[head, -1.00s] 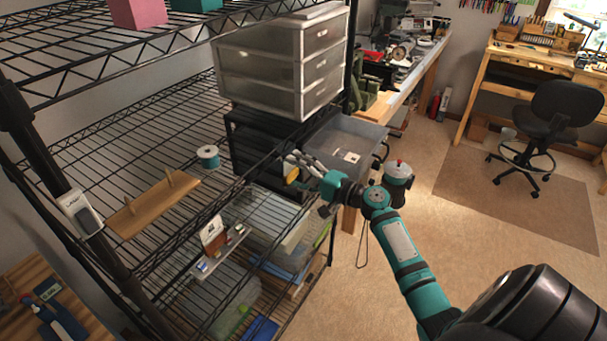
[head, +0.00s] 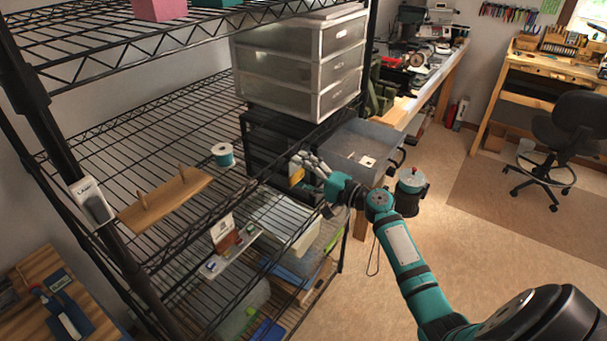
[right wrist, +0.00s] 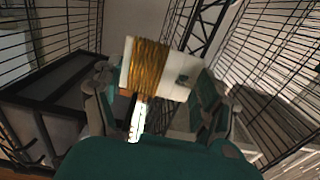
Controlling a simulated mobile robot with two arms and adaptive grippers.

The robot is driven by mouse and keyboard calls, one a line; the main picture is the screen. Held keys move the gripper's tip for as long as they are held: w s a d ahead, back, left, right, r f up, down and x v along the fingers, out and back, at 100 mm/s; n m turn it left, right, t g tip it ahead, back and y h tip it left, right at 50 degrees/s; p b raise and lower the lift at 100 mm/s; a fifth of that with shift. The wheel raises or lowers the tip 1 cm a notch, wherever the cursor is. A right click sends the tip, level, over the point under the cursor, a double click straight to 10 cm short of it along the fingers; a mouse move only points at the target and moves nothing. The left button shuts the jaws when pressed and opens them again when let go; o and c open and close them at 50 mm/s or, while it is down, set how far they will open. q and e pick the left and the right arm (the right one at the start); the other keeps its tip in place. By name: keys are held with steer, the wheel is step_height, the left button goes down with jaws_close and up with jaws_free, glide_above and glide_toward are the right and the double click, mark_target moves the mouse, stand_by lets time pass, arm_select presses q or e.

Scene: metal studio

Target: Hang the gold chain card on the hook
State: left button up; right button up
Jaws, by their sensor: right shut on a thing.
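The gold chain card, a white card wrapped with gold chain, is in my right gripper (head: 301,169). In the right wrist view the card (right wrist: 157,69) sits between the two fingers, with the gold wraps around its middle and a small dark green mark near its right end. In the head view only a small yellow-gold part of the card (head: 296,175) shows. The gripper is at the front of the wire rack, left of the open grey drawer. A wooden board with two upright pegs (head: 168,202) lies on the middle shelf, well left of the gripper; no other clear hook shows. My left gripper is out of view.
A teal spool (head: 223,155) stands on the wire shelf (head: 130,150) between the board and gripper. A plastic drawer unit (head: 300,65) and an open grey drawer (head: 365,155) are close by. A small display stand (head: 228,252) is below.

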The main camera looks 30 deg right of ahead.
stand_by(0.3)
steer(key=o, duration=1.2)
steer(key=v, duration=1.2)
steer(key=shift+f, duration=0.1)
